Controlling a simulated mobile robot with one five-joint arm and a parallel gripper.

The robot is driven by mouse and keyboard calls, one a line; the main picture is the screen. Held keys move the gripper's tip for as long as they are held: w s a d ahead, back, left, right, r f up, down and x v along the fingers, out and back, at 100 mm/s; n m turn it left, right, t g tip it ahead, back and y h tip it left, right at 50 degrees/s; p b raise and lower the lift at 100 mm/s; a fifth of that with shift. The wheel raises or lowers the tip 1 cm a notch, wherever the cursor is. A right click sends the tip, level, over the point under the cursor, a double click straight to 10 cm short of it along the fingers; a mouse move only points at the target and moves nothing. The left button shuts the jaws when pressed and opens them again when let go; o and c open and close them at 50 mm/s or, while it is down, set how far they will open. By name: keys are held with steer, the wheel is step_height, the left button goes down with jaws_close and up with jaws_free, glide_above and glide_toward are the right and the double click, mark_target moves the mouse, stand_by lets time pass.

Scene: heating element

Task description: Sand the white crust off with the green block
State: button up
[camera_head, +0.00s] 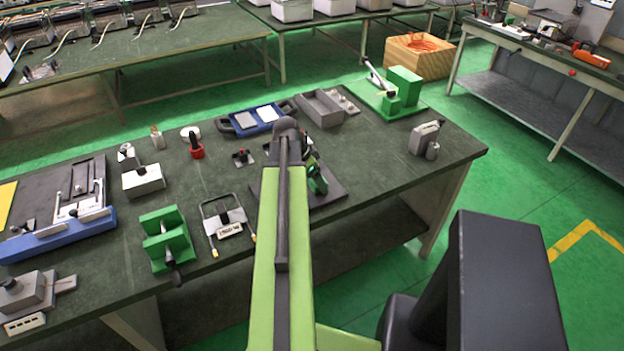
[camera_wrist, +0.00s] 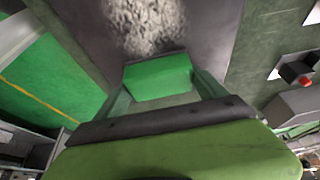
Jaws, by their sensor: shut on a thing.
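The green block (camera_wrist: 158,76) is held between the fingers of my gripper (camera_wrist: 161,84) in the wrist view. The white crust (camera_wrist: 145,22) is a rough, speckled pale patch on a dark plate (camera_wrist: 205,30), just beyond the block's far edge. I cannot tell whether the block touches the plate or the crust. In the head view the dark plate (camera_head: 333,193) lies on the green-topped bench, and my arm hides most of it. The crust is hidden there, and only a small green part of my gripper end (camera_head: 318,184) shows beside the arm.
A wire-handled frame (camera_head: 224,218) and a green fixture (camera_head: 166,240) lie left of my arm. A blue tray (camera_head: 253,120), a grey open box (camera_head: 320,108) and a green-based press (camera_head: 386,97) stand behind. A grey tool (camera_head: 425,138) stands near the right edge. Bare bench top separates it from the plate.

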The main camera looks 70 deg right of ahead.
steer(key=shift+a+f, duration=0.1)
steer(key=shift+c, duration=0.6)
steer(key=shift+w+a, duration=1.4)
steer(key=shift+w, duration=0.05)
steer(key=shift+w, duration=0.1)
